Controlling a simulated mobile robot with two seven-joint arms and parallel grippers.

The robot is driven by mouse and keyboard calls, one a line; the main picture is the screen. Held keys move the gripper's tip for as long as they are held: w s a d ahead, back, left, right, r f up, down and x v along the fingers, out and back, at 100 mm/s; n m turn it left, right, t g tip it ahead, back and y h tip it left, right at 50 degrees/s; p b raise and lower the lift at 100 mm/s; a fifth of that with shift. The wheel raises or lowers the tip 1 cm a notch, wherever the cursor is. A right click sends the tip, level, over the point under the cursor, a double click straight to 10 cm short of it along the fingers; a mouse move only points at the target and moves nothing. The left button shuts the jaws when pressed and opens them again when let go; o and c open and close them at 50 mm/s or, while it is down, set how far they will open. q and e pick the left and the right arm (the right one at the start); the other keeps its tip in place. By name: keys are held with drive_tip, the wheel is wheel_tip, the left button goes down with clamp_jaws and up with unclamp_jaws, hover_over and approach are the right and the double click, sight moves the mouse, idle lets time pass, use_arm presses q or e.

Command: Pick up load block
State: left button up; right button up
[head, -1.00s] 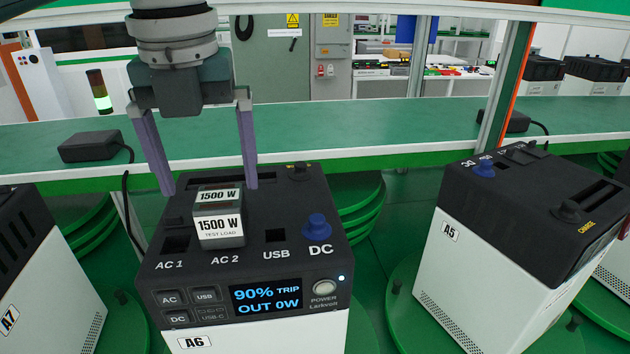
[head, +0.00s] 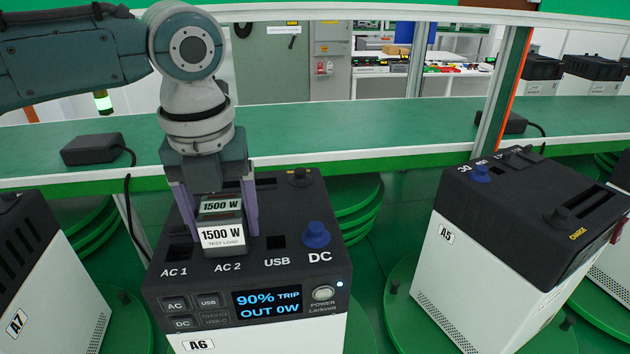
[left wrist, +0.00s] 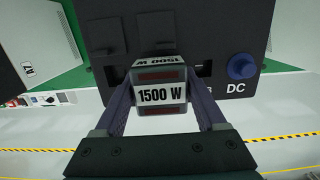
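The load block (head: 222,235) is a small grey block with white "1500 W" labels. It stands on the top of power station A6 (head: 275,205), over the AC 2 marking. My left gripper (head: 220,230) points down over it, with one purple finger on each side of the block. The left wrist view shows the block (left wrist: 160,95) between the two fingers. The fingers look open, close beside its sides; contact is not clear. The block's underside is hidden. My right gripper is in no view.
A blue DC knob (head: 316,235) stands up right of the block on A6. Station A5 (head: 500,220) is to the right and A7 (head: 35,260) to the left. A green shelf (head: 330,130) with a black adapter (head: 92,149) runs behind.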

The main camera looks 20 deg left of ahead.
use_arm(q)
clamp_jaws()
idle(0.3)
drive_tip(key=shift+r, duration=0.1)
idle(0.4)
wheel_tip(320, 180, up, 20)
drive_tip(key=b, duration=0.1)
drive_tip(key=shift+b, duration=0.3)
